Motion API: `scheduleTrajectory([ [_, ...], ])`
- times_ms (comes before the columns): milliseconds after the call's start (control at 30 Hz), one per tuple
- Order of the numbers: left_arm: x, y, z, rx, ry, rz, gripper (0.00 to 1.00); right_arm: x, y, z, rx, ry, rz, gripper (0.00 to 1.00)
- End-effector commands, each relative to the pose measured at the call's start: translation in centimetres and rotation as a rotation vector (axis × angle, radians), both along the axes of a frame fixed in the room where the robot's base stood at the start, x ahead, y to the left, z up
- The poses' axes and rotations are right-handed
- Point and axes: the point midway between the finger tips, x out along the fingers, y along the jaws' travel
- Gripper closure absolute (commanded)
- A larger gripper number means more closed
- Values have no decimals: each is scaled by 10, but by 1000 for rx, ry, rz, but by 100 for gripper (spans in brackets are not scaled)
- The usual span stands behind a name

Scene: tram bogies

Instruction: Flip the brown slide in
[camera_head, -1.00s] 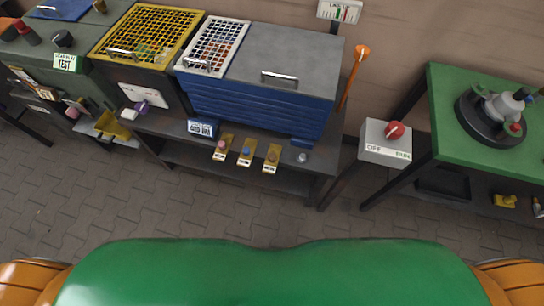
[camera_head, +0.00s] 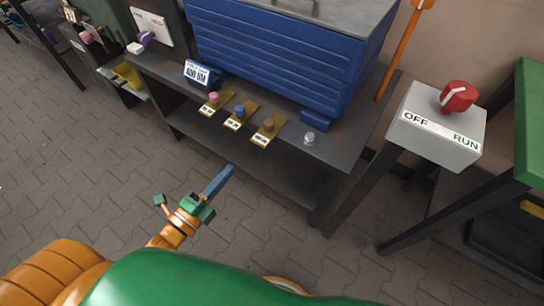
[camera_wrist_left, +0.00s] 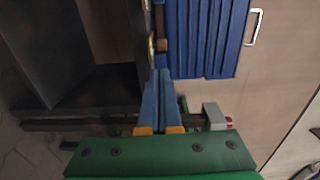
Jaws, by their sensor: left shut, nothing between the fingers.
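The brown slide (camera_head: 268,126) is a brass plate with a brown knob, at the right of a row of three on the front of the dark bench. The slides with a blue knob (camera_head: 240,112) and a pink knob (camera_head: 214,98) sit to its left. My left gripper (camera_head: 230,170) is shut and empty, its blue fingers together, in front of and below the row, apart from the slides. In the left wrist view the closed fingers (camera_wrist_left: 158,75) point at the bench edge, with a brown knob (camera_wrist_left: 162,45) just beyond the tips. My right gripper is out of view.
A blue ribbed cabinet (camera_head: 275,50) stands behind the slides. A clear knob (camera_head: 309,138) is right of them. A grey OFF/RUN switch box (camera_head: 436,130) with a red knob stands at the right. The paved floor (camera_head: 90,170) in front is free.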

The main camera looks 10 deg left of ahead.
Motion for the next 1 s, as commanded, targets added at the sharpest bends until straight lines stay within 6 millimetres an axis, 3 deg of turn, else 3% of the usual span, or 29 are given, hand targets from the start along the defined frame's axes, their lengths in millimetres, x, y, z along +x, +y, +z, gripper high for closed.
scheduleTrajectory([
  [433, 8, -4, 5, 11, -21, -6, 100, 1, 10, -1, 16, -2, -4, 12],
  [1000, 115, -43, 4, 10, -20, -7, 100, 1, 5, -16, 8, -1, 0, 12],
])
